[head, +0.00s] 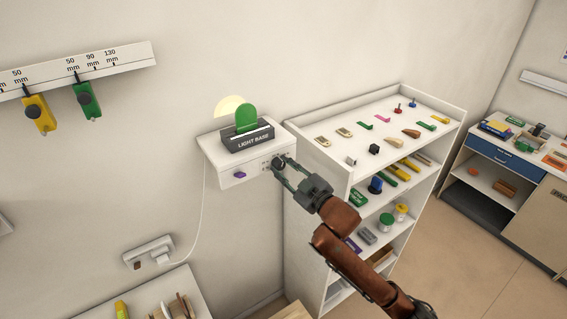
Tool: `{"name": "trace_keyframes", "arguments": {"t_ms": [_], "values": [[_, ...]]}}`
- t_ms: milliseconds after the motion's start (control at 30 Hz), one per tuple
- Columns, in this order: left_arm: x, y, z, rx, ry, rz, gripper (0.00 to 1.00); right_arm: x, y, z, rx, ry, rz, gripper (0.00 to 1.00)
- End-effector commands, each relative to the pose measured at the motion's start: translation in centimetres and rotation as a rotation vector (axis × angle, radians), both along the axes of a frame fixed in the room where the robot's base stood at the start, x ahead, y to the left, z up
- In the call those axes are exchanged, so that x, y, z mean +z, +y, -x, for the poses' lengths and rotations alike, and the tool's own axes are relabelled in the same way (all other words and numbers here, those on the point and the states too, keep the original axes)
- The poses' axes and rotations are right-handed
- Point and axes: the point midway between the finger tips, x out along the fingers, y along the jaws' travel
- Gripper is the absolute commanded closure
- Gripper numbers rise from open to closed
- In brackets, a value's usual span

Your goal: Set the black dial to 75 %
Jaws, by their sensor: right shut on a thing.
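The black dial (279,161) is on the front face of a white wall-mounted box (233,181), at its right side. Small markings sit around it, too small to read, and its setting cannot be told. My right gripper (281,166) reaches in from the lower right and is shut on the black dial. Its fingers cover part of the dial. On top of the box stands a dark "LIGHT BASE" holder (248,138) with a green rounded piece (246,117) in it. My left gripper is not in view.
A purple knob (239,174) is on the box's left front. A cable runs from the box to a wall socket (149,251). A white shelf unit (352,172) with many small items stands close on the right. A rail (120,59) with yellow and green sliders hangs upper left.

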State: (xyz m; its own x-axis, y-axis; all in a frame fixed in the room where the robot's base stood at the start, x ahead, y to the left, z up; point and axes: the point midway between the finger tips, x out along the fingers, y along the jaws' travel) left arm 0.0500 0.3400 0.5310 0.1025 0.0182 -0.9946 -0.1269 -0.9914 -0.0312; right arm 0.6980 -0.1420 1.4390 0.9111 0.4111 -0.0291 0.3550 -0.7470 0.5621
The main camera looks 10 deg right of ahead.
Motion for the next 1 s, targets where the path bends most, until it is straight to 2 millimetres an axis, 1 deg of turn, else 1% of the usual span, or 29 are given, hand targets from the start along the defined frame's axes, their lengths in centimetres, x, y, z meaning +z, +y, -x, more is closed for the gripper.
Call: {"name": "trace_keyframes", "arguments": {"t_ms": [33, 500, 733, 1000], "values": [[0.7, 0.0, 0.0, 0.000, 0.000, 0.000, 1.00, 0.0, -0.1, 0.0, -0.002, 0.023, -0.044, 0.99], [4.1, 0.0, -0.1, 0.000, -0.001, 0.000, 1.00, -0.1, 0.1, 0.0, -0.002, 0.181, -0.432, 0.99], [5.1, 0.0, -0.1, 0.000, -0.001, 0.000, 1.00, -0.2, 0.1, 0.0, -0.003, 0.234, -0.559, 0.99], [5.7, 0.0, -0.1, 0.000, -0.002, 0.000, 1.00, -0.3, 0.1, 0.1, -0.001, 0.265, -0.634, 0.99]]}}
